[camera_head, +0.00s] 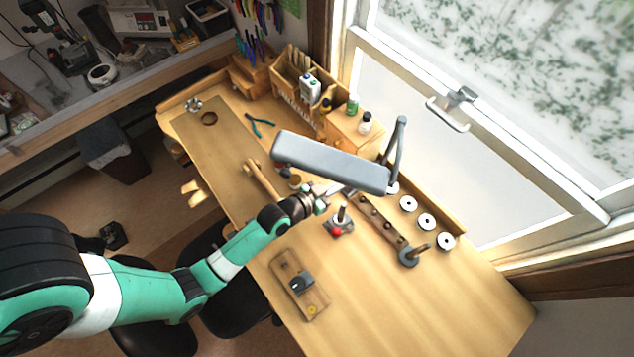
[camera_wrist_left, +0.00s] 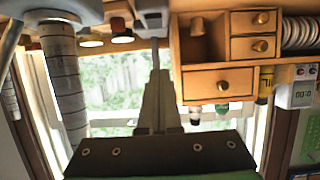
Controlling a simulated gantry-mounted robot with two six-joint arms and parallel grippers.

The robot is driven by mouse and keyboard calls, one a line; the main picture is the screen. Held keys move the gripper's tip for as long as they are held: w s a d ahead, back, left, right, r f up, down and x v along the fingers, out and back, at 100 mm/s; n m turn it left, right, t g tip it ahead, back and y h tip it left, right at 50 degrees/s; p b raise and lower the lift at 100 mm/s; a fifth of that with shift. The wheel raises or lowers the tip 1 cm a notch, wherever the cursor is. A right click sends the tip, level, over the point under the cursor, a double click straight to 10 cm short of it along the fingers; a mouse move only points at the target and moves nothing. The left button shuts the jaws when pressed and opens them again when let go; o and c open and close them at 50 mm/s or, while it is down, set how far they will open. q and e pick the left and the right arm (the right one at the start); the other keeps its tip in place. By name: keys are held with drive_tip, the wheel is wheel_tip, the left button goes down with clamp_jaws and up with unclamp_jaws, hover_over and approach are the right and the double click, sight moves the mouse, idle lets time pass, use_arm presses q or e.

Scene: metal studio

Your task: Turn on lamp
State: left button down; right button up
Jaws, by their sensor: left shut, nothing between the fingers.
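The lamp has a long grey head (camera_head: 330,163) that reaches over the bench, on a jointed grey arm (camera_head: 398,152) at the bench's window side. Its underside is hidden in the head view, so I cannot tell whether it is lit. My left gripper (camera_head: 324,194) is just in front of and below the lamp head, with its tips near the head's lower edge. I cannot tell whether they touch it. In the left wrist view the narrow fingers (camera_wrist_left: 155,48) are together and empty. My right gripper is in neither view.
On the wooden bench (camera_head: 420,300) stand a small red-knobbed tool (camera_head: 338,228), a wooden block with a dark part (camera_head: 299,285), pliers (camera_head: 259,125) and a drawer box (camera_head: 350,135). White discs (camera_head: 427,222) line the window side. The bench's near right is clear.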

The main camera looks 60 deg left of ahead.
use_arm(q)
drive_tip(key=s+d+b, duration=0.1)
drive_tip(key=s, duration=0.8)
drive_tip(key=shift+s+d+r, duration=0.2)
